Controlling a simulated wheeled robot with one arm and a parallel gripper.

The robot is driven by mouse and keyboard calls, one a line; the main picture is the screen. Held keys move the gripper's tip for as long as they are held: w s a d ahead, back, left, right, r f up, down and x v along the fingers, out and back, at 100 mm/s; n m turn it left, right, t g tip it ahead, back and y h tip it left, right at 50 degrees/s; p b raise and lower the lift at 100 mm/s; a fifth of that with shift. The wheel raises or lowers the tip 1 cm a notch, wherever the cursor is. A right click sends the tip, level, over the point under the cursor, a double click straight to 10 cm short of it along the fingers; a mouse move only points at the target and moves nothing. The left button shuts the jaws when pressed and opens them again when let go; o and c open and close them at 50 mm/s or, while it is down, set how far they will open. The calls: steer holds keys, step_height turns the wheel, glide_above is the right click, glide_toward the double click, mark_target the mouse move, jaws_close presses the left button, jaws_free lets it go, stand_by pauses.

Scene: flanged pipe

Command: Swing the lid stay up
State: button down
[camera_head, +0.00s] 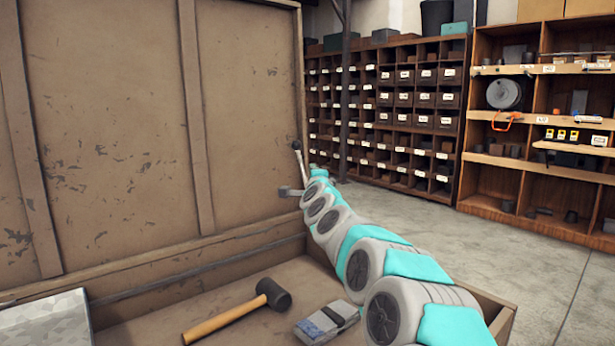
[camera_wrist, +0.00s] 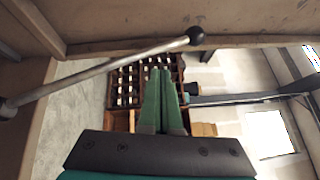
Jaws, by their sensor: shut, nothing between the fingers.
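The lid stay (camera_wrist: 105,72) is a thin grey metal rod with a black ball knob (camera_wrist: 195,35) at its free end. In the wrist view it slants from a pivot at the left edge up to the knob, across the picture above my fingertips. In the head view the stay (camera_head: 300,166) stands steeply, its dark knob near the right edge of the open chest lid (camera_head: 110,130). My gripper (camera_wrist: 160,72) has two green fingers pressed together, empty and apart from the rod in the picture. In the head view its fingertips cannot be made out at the arm's far end.
The open wooden chest (camera_head: 265,275) holds a mallet (camera_head: 235,310) and a grey device (camera_head: 327,322). A metal-coloured panel (camera_head: 48,325) is at lower left. Shelves with bins (camera_head: 395,100) stand behind on the right, with bare concrete floor (camera_head: 490,245) before them.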

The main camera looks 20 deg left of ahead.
steer(key=s+d+r, duration=0.4)
steer(key=s+d, duration=0.2)
steer(key=s, duration=0.3)
steer(key=shift+s+b, duration=0.15)
steer(key=shift+b, duration=0.25)
steer(key=shift+s, duration=0.1)
